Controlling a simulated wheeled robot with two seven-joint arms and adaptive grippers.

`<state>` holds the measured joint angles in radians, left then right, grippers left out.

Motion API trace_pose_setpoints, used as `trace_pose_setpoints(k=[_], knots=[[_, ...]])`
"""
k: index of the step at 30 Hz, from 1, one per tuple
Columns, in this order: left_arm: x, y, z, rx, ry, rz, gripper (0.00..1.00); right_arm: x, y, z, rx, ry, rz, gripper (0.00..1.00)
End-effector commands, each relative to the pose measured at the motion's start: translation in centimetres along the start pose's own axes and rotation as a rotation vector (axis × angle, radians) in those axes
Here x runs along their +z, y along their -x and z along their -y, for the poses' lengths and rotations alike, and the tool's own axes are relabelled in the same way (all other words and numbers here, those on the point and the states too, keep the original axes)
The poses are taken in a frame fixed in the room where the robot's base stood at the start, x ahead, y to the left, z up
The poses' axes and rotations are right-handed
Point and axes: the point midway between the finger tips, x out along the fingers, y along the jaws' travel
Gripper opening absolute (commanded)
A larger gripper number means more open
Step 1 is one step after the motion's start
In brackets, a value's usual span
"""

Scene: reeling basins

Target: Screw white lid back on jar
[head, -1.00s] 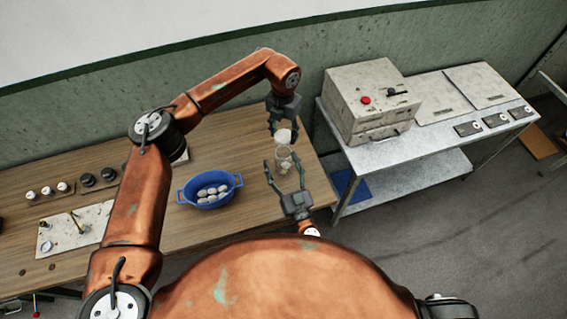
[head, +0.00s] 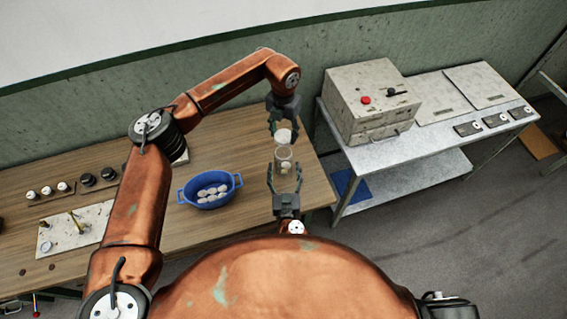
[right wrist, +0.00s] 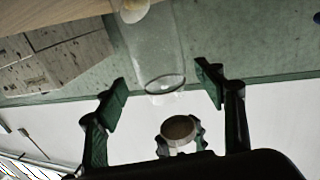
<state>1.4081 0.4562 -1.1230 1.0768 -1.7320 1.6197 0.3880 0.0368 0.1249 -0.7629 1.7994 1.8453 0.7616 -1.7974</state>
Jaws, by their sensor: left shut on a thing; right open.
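The clear jar (head: 284,155) stands on the table near its right end, with something pale inside. In the right wrist view the glass jar (right wrist: 155,45) shows its open rim, pointing down in the picture. My left gripper (head: 283,124) is shut on the white lid (head: 283,136) and holds it just above the jar, apart from the rim. The lid also shows in the right wrist view (right wrist: 178,128). My right gripper (head: 284,170) is open, with its fingers on either side of the jar. In its wrist view the fingers (right wrist: 160,85) show gaps beside the glass.
A blue basin (head: 181,192) with several white cocoons stands left of the jar on the wooden table (head: 150,235). Dark and white knobs and a plate with fittings lie farther left. A metal bench (head: 400,160) with a grey box machine (head: 368,100) stands to the right.

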Motion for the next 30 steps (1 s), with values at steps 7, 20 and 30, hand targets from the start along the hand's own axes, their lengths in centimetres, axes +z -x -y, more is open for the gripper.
trace_pose_setpoints(k=[7, 20, 30], knots=[[0.0, 0.0, 0.0, 0.0, 0.0, 0.0, 0.36, -0.2, -4.5, 0.1, 0.0, 0.0, -0.003, 0.63], [0.0, 0.0, 0.0, 0.0, 0.0, 0.0, 0.36, -0.1, -10.3, 0.0, 0.0, 0.0, -0.001, 0.63], [0.0, 0.0, 0.0, 0.0, 0.0, 0.0, 0.36, -0.1, -10.8, 0.0, 0.0, -0.001, 0.0, 0.63]])
